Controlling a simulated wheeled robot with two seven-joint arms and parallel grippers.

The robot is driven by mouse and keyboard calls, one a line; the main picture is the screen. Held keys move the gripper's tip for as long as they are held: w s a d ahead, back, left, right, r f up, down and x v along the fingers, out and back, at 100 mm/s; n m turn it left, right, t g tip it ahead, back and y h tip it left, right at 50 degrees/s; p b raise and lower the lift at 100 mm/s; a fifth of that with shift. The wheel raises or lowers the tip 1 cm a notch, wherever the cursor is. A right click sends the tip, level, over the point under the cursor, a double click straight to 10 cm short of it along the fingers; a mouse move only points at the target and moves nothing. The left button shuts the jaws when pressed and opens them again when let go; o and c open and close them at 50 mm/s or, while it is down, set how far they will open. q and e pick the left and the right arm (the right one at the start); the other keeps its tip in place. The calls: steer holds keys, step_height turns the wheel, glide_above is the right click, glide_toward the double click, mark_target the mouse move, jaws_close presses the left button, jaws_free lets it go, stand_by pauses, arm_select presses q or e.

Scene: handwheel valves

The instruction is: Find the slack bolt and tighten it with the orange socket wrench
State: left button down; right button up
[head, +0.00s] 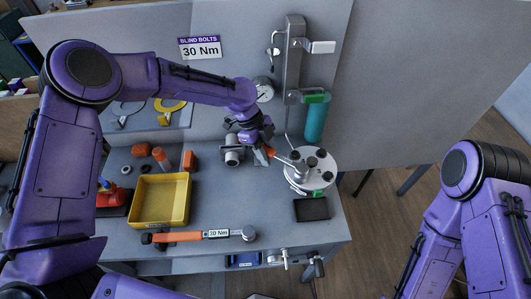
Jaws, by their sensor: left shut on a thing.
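A round pale flange (311,170) with several dark bolts on its top stands at the right of the bench. My left gripper (264,150) is just left of the flange. It is shut on a small tool with an orange handle and a metal shaft, which looks like the orange socket wrench (283,160). The shaft points right to the flange's near left side; whether it sits on a bolt I cannot tell. Which bolt is slack does not show. Another orange-handled wrench (188,237), labelled 30 Nm, lies along the bench front. My right gripper is out of view.
A yellow tray (160,202) stands on the bench's left. A dark flat pad (311,209) lies in front of the flange. Bare bench lies between tray and flange.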

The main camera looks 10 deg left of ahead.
arm_select(q)
steer(key=c, duration=1.6)
jaws_free()
jaws_close()
steer(key=shift+w+r, duration=0.1)
steer(key=shift+r, duration=0.1)
steer(key=shift+r, duration=0.15)
steer(key=shift+d+r+p, duration=0.1)
steer(key=shift+r+p, duration=0.05)
steer(key=shift+p, duration=0.15)
steer(key=shift+r, duration=0.1)
steer(key=shift+r, duration=0.15)
